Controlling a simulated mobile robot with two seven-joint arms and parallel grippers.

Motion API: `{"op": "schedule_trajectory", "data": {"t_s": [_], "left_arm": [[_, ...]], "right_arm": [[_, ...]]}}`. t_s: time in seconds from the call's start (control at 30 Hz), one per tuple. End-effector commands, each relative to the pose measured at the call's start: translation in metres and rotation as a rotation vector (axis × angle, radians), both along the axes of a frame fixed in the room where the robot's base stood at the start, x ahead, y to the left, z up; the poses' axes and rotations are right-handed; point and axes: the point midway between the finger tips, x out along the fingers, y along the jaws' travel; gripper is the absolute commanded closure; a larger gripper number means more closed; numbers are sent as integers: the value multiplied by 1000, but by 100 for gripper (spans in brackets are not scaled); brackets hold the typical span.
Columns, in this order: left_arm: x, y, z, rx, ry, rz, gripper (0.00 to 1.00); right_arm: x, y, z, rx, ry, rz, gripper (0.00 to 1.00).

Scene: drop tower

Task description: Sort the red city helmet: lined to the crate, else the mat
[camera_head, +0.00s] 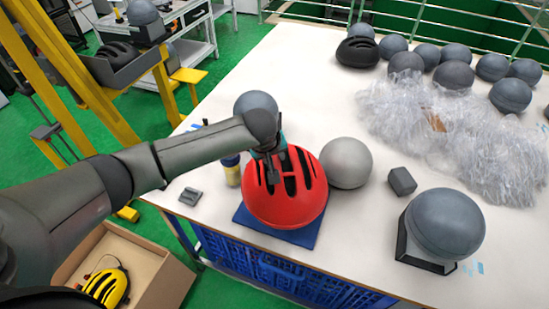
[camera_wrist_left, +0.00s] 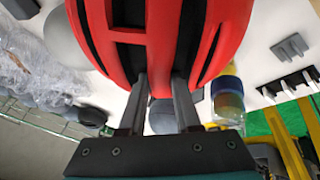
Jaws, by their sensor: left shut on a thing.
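The red helmet (camera_head: 284,205) shows its vented outer shell upward, at the near edge of the table, over a blue mat (camera_head: 247,217). I cannot tell whether it rests on the mat or is held just above it. Its inside is hidden, so no lining shows. My left gripper (camera_head: 273,166) is shut on the helmet at its vents. In the left wrist view the fingers (camera_wrist_left: 160,88) reach into the slots of the red shell (camera_wrist_left: 205,30). Blue crates (camera_head: 290,277) show below the table edge. My right gripper is not in view.
A pale grey ball (camera_head: 346,162) stands close right of the helmet, and a yellow-and-blue bottle (camera_head: 231,170) close left. A dark headform (camera_head: 444,224) sits on a stand at right. Clear plastic wrap (camera_head: 450,130) lies behind. A cardboard box (camera_head: 150,262) with a yellow helmet is on the floor.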

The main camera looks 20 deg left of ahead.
Motion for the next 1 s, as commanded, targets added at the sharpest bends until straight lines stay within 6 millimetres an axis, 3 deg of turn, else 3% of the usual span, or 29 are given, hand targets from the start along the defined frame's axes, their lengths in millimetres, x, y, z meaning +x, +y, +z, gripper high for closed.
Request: {"op": "schedule_trajectory", "data": {"t_s": [0.03,0.23,0.6,1.0], "left_arm": [[1,0,-10,-1,-4,0,100],[1,0,-31,1,-4,-1,100],[1,-1,-68,-1,-2,0,100],[1,0,-73,-2,-3,0,100]], "right_arm": [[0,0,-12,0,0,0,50],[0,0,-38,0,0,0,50],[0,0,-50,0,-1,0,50],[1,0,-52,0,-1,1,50]]}}
